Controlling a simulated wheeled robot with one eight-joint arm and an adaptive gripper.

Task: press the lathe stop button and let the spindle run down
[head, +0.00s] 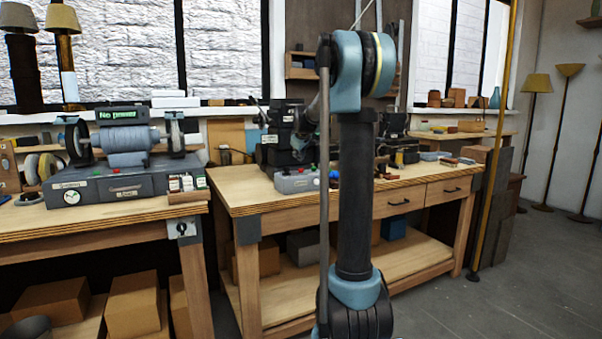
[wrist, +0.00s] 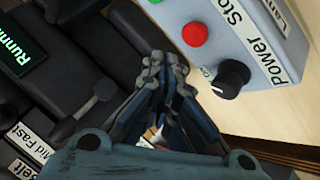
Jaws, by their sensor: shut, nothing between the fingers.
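The red stop button (wrist: 195,34) sits on a grey control box (wrist: 226,40) in the wrist view, beside a "Sto…" label cut by the frame. A black knob (wrist: 231,78) next to a "Power" label is on the same box. My gripper (wrist: 166,62) is shut and empty, its fingertips just left of and below the red button in the picture; I cannot tell whether they touch the box. The dark lathe (wrist: 90,60) has a display (wrist: 24,48) with green "Runni…" text. In the head view the control box (head: 295,182) stands on the bench, and my arm hides much of the lathe.
The wooden bench (head: 236,194) has drawers and a lower shelf with boxes. On the left bench a grinder-like machine (head: 124,138) shows "No power". A brass pole (head: 492,140) stands right of the bench. Floor at the right is clear.

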